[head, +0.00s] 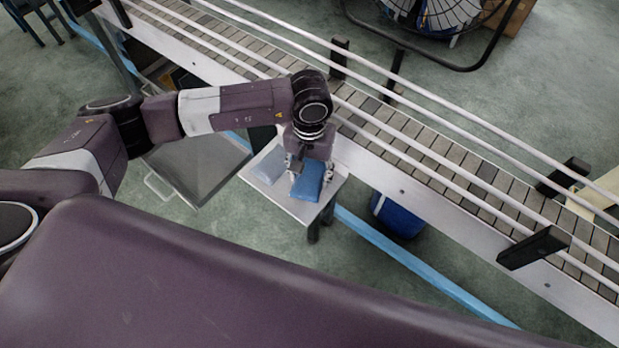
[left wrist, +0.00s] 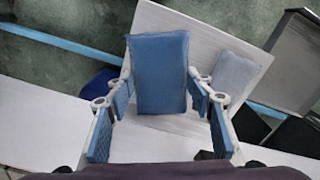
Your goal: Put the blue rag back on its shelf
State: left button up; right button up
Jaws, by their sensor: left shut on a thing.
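The blue rag (head: 308,184) is a folded, flat block at the small white shelf (head: 298,207) beside the conveyor. My left gripper (head: 311,174) points down over the shelf and is shut on the blue rag. In the left wrist view, the blue rag (left wrist: 159,62) sits between the two fingers of the left gripper (left wrist: 160,88), with the white shelf (left wrist: 240,45) behind it. I cannot tell whether the rag touches the shelf surface. My right gripper is not in view.
A pale grey-blue cloth (head: 269,164) lies on the shelf, left of the blue rag. The conveyor (head: 440,163) with white rails runs behind the shelf. A grey tray with a handle (head: 195,168) is at left. A blue bin (head: 397,215) stands under the conveyor.

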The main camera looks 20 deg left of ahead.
aim_at(309, 177)
pick_arm(q)
notch_tip(309, 177, down, 4)
jog(key=shift+r+p, duration=0.25)
jog(key=shift+p, duration=0.05)
jog(key=shift+f, duration=0.2)
jog(key=o, duration=1)
jog(key=shift+r, duration=0.1)
